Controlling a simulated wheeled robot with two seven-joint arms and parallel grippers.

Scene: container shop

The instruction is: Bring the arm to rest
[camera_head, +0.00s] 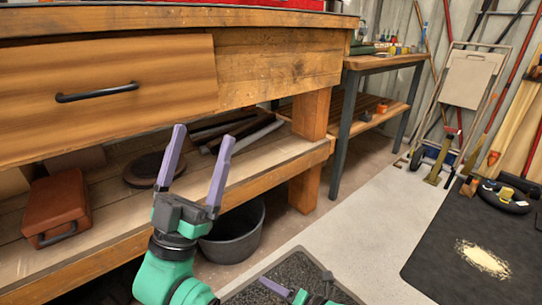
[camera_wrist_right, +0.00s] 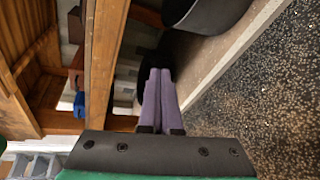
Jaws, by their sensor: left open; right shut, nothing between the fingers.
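My left gripper (camera_head: 197,160) is open and empty, its two purple fingers pointing up in front of the wooden workbench's lower shelf. My right gripper (camera_head: 272,287) is low at the bottom edge of the head view, partly cut off, over dark speckled matting. In the right wrist view its purple fingers (camera_wrist_right: 160,75) are together with nothing between them.
The wooden workbench has a drawer (camera_head: 110,95) with a black handle. A red-brown case (camera_head: 55,205) lies on its lower shelf (camera_head: 110,225). A black tub (camera_head: 235,235) stands on the floor behind my left gripper.

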